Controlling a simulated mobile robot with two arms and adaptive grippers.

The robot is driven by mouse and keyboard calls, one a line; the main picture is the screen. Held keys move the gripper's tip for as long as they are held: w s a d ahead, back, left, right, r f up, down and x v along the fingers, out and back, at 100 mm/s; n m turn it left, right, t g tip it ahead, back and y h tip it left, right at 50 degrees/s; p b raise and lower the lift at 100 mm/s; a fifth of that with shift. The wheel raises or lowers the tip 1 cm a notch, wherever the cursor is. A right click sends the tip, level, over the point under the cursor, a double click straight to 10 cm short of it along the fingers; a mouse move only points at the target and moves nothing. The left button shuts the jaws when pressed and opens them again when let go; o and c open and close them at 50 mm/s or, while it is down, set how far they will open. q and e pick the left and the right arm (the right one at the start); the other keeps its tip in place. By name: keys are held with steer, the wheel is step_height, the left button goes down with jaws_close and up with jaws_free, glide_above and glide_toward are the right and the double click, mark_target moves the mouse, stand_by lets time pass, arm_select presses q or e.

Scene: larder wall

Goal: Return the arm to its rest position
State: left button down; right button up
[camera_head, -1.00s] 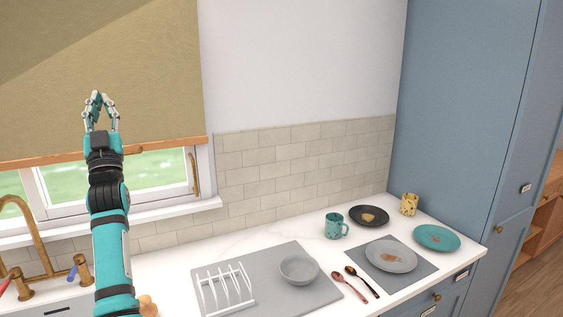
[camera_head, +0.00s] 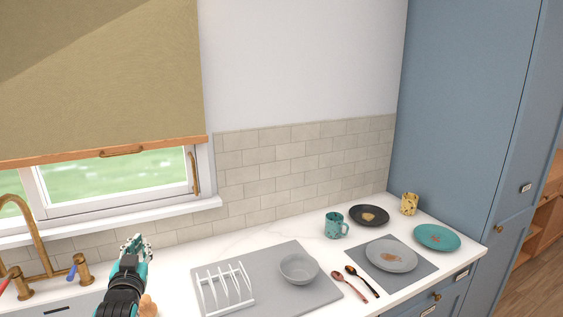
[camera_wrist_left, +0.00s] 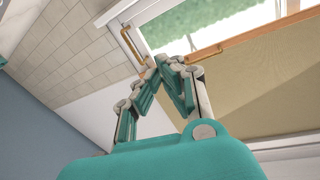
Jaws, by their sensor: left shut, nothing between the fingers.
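My left gripper (camera_head: 134,243) is low at the left of the head view, above the counter near the sink. Its fingertips are together with nothing between them. In the left wrist view the closed fingers (camera_wrist_left: 170,62) point toward the window and its wooden-edged blind. My left arm (camera_head: 122,290) comes up from the bottom edge below it. My right gripper is not in view.
A brass tap (camera_head: 38,235) stands left of my gripper. A grey mat (camera_head: 318,293) holds a white rack (camera_head: 225,287) and a grey bowl (camera_head: 298,268). A teal mug (camera_head: 335,226), plates and spoons lie farther right. A round tan thing (camera_head: 148,306) is partly hidden beside my arm.

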arm_select(q)
steer(key=s+d+f+m+g+h, duration=0.1)
steer(key=s+d+f+g, duration=0.3)
steer(key=s+f, duration=0.5)
steer(key=s+d+f+g+h, duration=0.2)
steer(key=s+d+f+g, duration=0.1)
steer(key=s+f, duration=0.6)
steer(key=s+d+f+m+g+h, duration=0.1)
steer(key=s+d+f+g, duration=0.1)
steer(key=s, duration=0.5)
steer(key=s+d+f+g, duration=0.2)
steer(key=s, duration=0.5)
steer(key=s+d+f+m+g+h, duration=0.1)
steer(key=s+d+f+g, duration=0.15)
steer(key=s, duration=0.45)
steer(key=s+f+g+b, duration=0.25)
steer(key=f+b, duration=0.95)
steer(key=f, duration=2.8)
steer(key=s+a+f+b, duration=0.1)
steer(key=s+f+b, duration=0.3)
steer(key=s+f, duration=0.4)
steer(key=s+a+f+b, duration=0.2)
steer(key=s+f+b, duration=0.2)
steer(key=s+f, duration=0.4)
step_height(320, 180, down, 6)
steer(key=shift+s+f+y, duration=0.2)
steer(key=shift+s+y, duration=0.05)
steer(key=shift+y, duration=0.05)
steer(key=shift+s+a, duration=0.15)
